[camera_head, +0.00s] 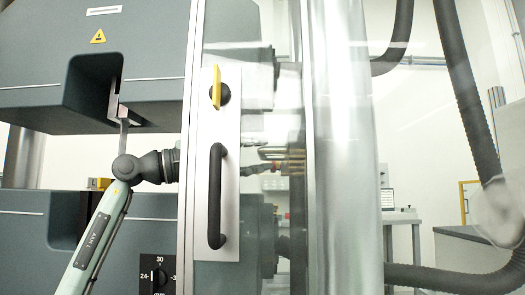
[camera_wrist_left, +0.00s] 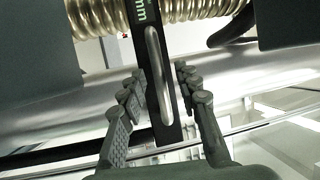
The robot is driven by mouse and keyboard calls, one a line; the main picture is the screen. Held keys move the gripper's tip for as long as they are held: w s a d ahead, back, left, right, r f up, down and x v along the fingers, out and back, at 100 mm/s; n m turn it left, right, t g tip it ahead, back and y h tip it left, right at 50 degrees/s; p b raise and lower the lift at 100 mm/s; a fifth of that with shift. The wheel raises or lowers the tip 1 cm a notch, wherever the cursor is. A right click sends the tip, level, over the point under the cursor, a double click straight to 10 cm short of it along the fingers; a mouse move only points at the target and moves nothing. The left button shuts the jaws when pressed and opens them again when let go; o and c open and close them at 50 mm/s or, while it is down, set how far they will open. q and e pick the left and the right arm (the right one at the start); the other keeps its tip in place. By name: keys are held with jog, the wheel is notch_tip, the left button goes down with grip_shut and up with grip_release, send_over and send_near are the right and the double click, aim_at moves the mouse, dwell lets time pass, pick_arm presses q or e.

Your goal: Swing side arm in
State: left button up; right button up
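In the wrist view a dark bar (camera_wrist_left: 138,28) with green "mm" lettering carries a rounded silver handle (camera_wrist_left: 157,75); I take this bar to be on the side arm. My left gripper (camera_wrist_left: 158,90) is open, with one finger on each side of the handle and small gaps showing. In the head view my left arm comes in from the lower left and passes behind the door frame. The left gripper (camera_head: 262,168) shows dimly through the clear panel, close to a brass-coloured part (camera_head: 281,153). Its fingertips are hard to make out there. My right gripper is not in view.
A silver door frame with a black handle (camera_head: 216,197) and a yellow latch (camera_head: 216,87) stands in front. The dark testing machine head (camera_head: 55,60) is behind, with a thin metal strip (camera_head: 123,112) at its recess. Thick grey hoses (camera_head: 465,85) hang at right.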

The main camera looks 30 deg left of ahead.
pick_arm(q)
jog(key=shift+w+d+r, duration=0.1)
jog(key=shift+w+d, duration=0.35)
jog(key=shift+w, duration=0.1)
grip_shut()
